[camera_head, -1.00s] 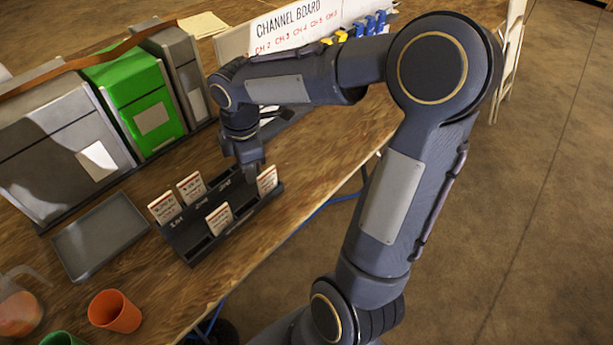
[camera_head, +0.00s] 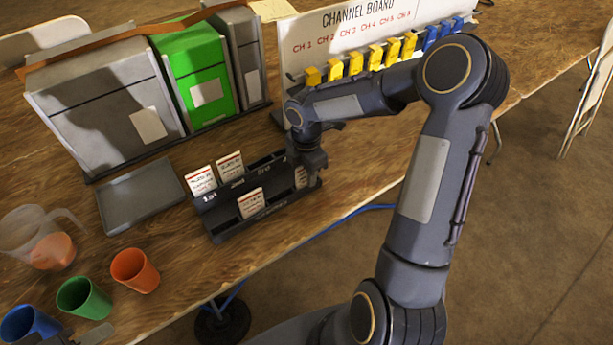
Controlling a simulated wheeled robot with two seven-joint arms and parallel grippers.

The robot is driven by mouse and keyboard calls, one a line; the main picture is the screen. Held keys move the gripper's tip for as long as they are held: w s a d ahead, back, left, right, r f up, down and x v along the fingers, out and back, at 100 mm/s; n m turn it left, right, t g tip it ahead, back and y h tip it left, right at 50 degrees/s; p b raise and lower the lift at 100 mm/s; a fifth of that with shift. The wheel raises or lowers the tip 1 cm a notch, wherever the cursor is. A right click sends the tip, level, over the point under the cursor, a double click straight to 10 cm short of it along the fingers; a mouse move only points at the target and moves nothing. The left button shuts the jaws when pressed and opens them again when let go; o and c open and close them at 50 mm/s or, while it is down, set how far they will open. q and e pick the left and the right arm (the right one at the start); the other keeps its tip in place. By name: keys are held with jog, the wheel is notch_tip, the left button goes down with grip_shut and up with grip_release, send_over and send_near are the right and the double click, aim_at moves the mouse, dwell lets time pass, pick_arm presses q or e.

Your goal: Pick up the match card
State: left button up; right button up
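Several white match cards with red print stand in a black card rack (camera_head: 222,222) on the wooden table. Two cards stand in the back row, a left one (camera_head: 201,181) and a right one (camera_head: 230,167). One card (camera_head: 250,203) stands in the front row. Another card (camera_head: 301,177) at the rack's right end is partly hidden by my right gripper (camera_head: 312,174). That gripper points down at this end, close to the card; its fingers are too dark and small to tell whether they hold it. A grey piece at the bottom left edge may be my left gripper (camera_head: 88,336).
An empty grey tray (camera_head: 140,205) lies left of the rack. Grey and green binders or boxes (camera_head: 200,75) stand behind. A channel board (camera_head: 345,35) with yellow and blue tabs is at the back. Orange, green and blue cups and a clear jug (camera_head: 35,235) stand at front left.

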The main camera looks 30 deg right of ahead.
grip_shut()
dwell(0.4)
